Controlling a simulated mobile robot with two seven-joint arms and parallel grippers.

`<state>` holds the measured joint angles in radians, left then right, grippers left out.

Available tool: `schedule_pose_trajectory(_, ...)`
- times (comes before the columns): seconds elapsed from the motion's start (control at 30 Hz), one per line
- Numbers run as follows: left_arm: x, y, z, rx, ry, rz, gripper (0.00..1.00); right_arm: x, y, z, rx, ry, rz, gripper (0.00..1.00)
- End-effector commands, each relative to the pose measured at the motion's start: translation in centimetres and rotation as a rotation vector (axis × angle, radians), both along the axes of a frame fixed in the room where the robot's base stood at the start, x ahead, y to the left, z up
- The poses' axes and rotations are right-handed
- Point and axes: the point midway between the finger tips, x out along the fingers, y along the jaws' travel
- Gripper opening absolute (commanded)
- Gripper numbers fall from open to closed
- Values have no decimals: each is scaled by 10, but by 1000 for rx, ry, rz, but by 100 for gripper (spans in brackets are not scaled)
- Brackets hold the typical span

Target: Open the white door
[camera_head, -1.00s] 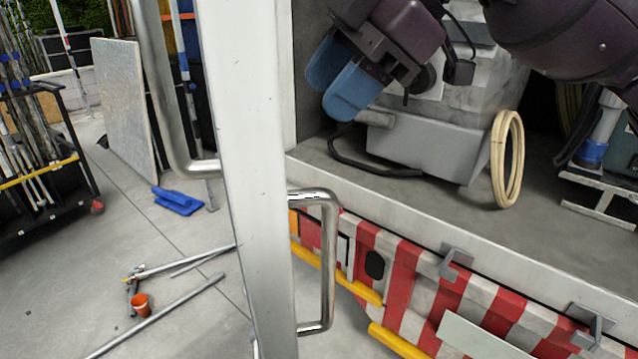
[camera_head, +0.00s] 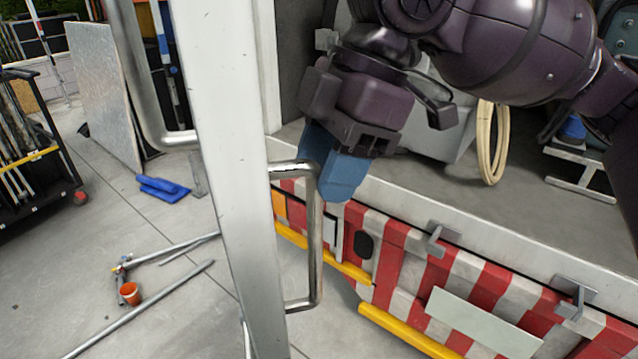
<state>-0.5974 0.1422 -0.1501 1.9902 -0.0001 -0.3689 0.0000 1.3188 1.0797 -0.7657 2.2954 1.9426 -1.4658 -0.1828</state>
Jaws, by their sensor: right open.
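The white door (camera_head: 228,185) stands nearly upright left of centre, seen edge-on, with the truck's open cargo space to its right. A metal bar handle (camera_head: 314,245) is on its right side, and another metal handle (camera_head: 143,90) is on its left side. My right gripper (camera_head: 330,168), with blue fingers, is open and points down close to the top of the right handle. Its fingers overlap that handle's upper corner in the picture; I cannot tell whether they touch. My left gripper is not in view.
The truck's red-and-white striped rear (camera_head: 400,265) has a yellow bar (camera_head: 405,330) and metal brackets.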

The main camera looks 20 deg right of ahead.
Motion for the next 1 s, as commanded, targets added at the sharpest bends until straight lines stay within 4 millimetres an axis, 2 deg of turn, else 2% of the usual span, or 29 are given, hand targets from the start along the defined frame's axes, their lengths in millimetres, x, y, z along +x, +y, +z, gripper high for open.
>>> schedule_pose_trajectory(0.2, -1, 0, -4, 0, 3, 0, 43, -1, 7, -17, 0, 1, 1, 44)
schedule_pose_trajectory(0.53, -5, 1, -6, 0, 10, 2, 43, -1, 8, -20, 0, 0, 1, 44)
schedule_pose_trajectory(0.57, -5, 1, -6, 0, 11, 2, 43, -1, 8, -20, 0, 0, 1, 43)
schedule_pose_trajectory(0.83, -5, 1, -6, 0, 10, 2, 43, -1, 8, -19, 0, 0, 1, 1)
schedule_pose_trajectory(1.0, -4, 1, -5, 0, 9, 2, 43, -1, 8, -19, 0, 0, 1, 0)
